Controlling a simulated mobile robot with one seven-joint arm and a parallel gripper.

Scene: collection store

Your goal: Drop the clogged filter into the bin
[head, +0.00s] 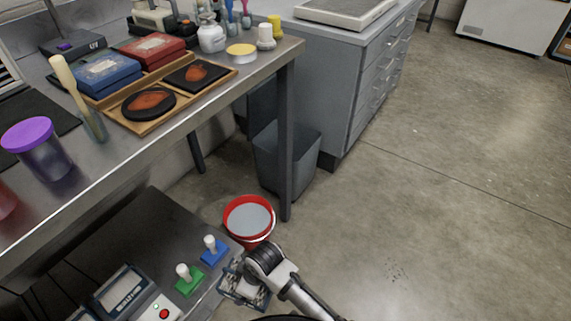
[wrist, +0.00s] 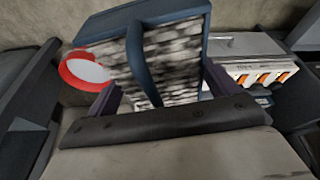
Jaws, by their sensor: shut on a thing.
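The clogged filter is a blue-framed panel with mottled grey media and a blue strap across it. It fills the top middle of the wrist view (wrist: 180,60). My gripper (wrist: 160,95) is shut on the filter. In the head view my gripper (head: 247,279) is low, at the right edge of the low dark bench, with the filter (head: 240,290) small and partly hidden by it. A grey open-topped bin (head: 287,160) stands on the floor beside the table leg, farther back than my gripper. Its inside is only partly visible.
A red bucket (head: 248,218) with greyish contents stands between my gripper and the bin; it also shows in the wrist view (wrist: 85,70). Blue (head: 213,252) and green (head: 189,280) knobbed blocks sit on the bench. The metal table (head: 150,150) overhangs at left. Floor at right is clear.

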